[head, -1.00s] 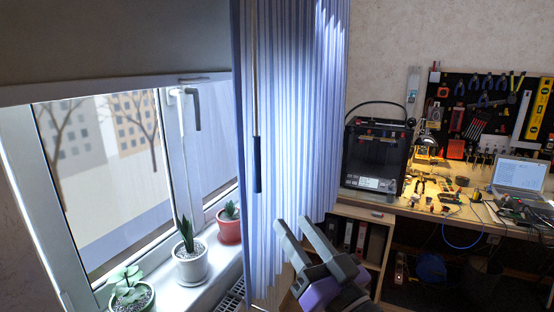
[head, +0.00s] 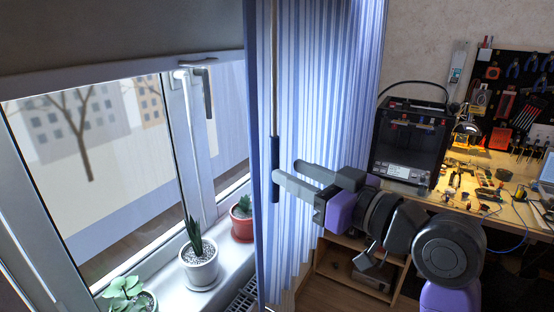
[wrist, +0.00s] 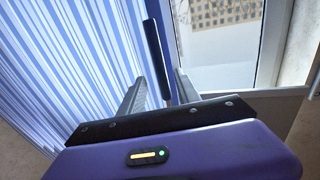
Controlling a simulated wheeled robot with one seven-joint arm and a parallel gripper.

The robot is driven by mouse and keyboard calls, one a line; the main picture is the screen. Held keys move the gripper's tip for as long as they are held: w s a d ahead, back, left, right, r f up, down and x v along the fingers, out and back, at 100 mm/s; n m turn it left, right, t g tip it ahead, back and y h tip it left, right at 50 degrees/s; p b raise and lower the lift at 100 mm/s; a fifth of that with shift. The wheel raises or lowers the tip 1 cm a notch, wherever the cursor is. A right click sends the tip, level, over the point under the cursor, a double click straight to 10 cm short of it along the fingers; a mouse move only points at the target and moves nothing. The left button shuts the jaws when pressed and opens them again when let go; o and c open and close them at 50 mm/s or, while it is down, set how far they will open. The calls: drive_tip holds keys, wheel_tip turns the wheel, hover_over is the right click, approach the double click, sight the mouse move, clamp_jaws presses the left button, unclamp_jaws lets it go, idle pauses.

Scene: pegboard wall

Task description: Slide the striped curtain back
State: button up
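The blue-and-white striped curtain (head: 325,95) hangs in folds beside the window and also fills the left of the wrist view (wrist: 60,60). A thin wand with a dark handle (head: 275,150) hangs in front of the curtain's window-side edge. My gripper (head: 288,170) is open at the height of this handle, reaching in from the right. In the wrist view, the dark handle (wrist: 155,52) shows between the two spread fingers (wrist: 160,78). The fingers are apart, with gaps beside the handle; I cannot tell whether either touches it.
The window (head: 85,165) is on the left, with a handle (head: 207,92) on its frame. Several potted plants stand on the sill, including a white pot (head: 199,268) and a red pot (head: 241,226). A workbench with a 3D printer (head: 408,145) is at right.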

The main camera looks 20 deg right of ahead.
sight(278, 166)
drive_tip(key=shift+p+x, duration=0.65)
drive_tip(key=shift+x, duration=2.15)
drive_tip(key=shift+a, duration=0.1)
drive_tip(key=shift+c, duration=0.5)
clamp_jaws()
